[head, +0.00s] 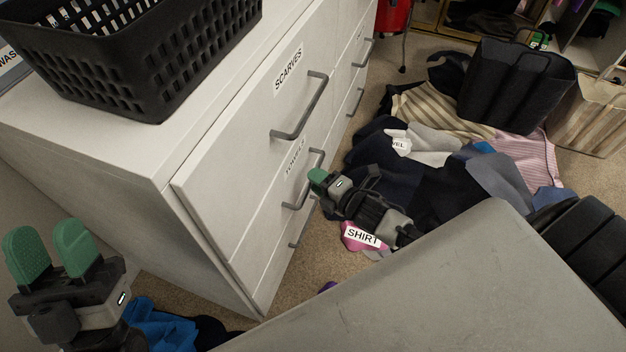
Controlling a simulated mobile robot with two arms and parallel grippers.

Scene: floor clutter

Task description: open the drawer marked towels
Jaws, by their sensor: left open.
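The drawer marked towels (268,207) is in the white cabinet, directly below the drawer marked scarves (240,135). Its front looks closed. Its grey bar handle (303,190) runs along the front, to the right of the label. My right gripper (318,181) is at this handle, its green tip beside or against the bar. The tips overlap in this view, so I cannot tell whether it is open or around the bar. My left gripper (50,250) is open and empty at the lower left, apart from the cabinet.
A black basket (140,75) stands on the cabinet top. Clothes (440,185) and a pink thing labelled shirt (362,238) lie on the carpet beside my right arm. A black bag (515,85) and a striped bag (590,115) stand farther back. Blue cloth (160,328) lies at the lower left.

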